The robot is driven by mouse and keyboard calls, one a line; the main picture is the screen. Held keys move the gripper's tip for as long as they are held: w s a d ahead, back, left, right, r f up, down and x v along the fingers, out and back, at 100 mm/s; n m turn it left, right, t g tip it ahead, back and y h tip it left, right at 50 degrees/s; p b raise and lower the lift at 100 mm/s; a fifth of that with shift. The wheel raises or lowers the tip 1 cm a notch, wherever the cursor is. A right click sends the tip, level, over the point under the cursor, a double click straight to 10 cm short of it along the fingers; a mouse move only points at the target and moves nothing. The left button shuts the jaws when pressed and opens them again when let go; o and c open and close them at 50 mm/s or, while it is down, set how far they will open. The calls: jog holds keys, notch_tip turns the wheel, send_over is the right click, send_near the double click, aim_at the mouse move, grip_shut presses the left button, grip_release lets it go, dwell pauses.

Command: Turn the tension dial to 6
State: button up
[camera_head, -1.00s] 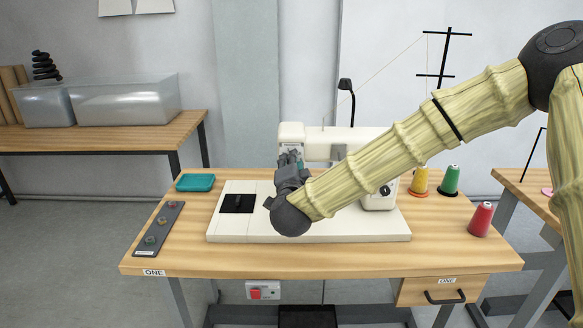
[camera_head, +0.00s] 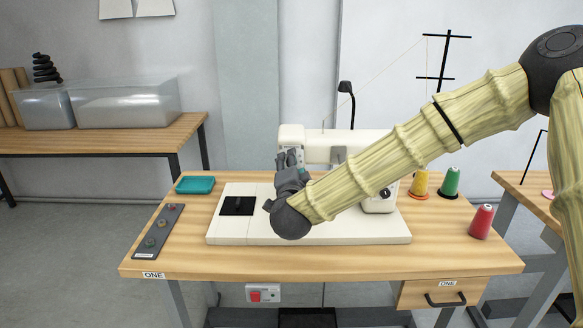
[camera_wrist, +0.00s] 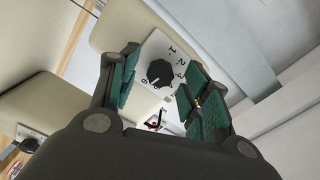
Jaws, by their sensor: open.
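The tension dial (camera_wrist: 159,73) is a black knob on a white plate (camera_wrist: 156,49) with black numbers around it, seen in the wrist view. The 1, 2 and 3 are readable at its upper right; a digit at its lower left is hard to read. I cannot tell where the dial points. My gripper (camera_wrist: 163,91) is open, its green-padded fingers on either side of the dial in that view. Contact is not clear. In the head view my gripper (camera_head: 288,157) is in front of the left end of the cream sewing machine (camera_head: 318,148), hiding the dial.
The machine stands on a wooden table (camera_head: 200,258). A teal tray (camera_head: 195,185) and a grey control strip (camera_head: 159,231) are at the left. Yellow (camera_head: 420,181), green (camera_head: 450,182) and red (camera_head: 481,221) thread cones stand at the right. A thread stand (camera_head: 443,75) rises behind.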

jog(key=s, duration=1.2)
